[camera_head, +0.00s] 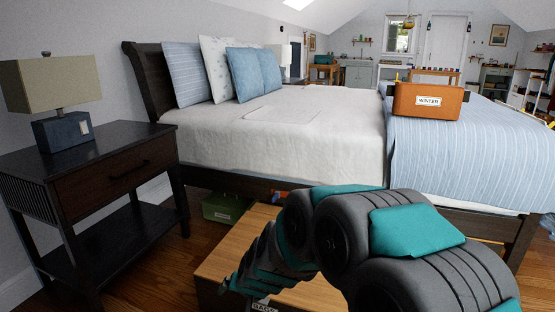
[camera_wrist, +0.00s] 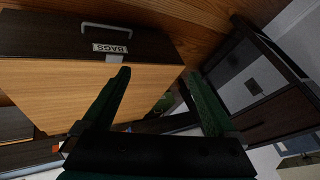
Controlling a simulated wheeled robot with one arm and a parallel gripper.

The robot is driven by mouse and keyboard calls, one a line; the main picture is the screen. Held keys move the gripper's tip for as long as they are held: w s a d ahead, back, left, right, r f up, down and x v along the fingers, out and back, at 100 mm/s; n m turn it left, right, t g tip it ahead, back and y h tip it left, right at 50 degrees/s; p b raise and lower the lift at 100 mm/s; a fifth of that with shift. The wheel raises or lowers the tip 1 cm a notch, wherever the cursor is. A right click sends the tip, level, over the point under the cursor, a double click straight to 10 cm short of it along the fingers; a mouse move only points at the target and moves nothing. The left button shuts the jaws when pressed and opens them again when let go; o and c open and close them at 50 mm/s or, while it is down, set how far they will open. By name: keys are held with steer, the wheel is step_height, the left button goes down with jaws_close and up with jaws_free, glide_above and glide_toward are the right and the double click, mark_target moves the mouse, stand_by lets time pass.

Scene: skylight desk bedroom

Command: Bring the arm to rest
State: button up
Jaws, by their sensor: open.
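My arm reaches across the lower right of the head view and bends down toward a wooden chest labelled BAGS (camera_head: 235,240). My gripper (camera_wrist: 158,74) is open in the wrist view, with its two dark green fingers spread apart and nothing between them. In the head view its end is low, near the chest's front left side. The chest also shows in the wrist view (camera_wrist: 85,90), with a dark front, a metal handle and the label. The left finger overlaps the chest in that view; I cannot tell whether they touch.
A dark nightstand (camera_head: 110,165) with a lamp (camera_head: 50,85) stands at the left. A bed (camera_head: 290,135) fills the middle, with an orange box labelled WINTER (camera_head: 428,92) on its blue blanket. A green bin (camera_head: 226,207) sits by the bed frame. Wood floor shows between nightstand and chest.

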steer(key=s+d+r+g+h, duration=0.1)
steer(key=s+d+r+g, duration=0.1)
steer(key=s+d, duration=0.6)
steer(key=s+d+r+g+h+p, duration=0.1)
steer(key=s+d+r+g, duration=0.2)
steer(key=s+d, duration=0.6)
steer(key=s+d+r+n+g+h+p, duration=0.1)
steer(key=s+d+r, duration=0.4)
steer(key=s, duration=1.3)
steer(key=d+g+h, duration=0.1)
steer(key=d, duration=0.2)
steer(key=shift+s+d+r, duration=0.15)
steer(key=shift+s+r, duration=0.05)
steer(key=shift+r, duration=0.2)
steer(key=shift+c, duration=0.2)
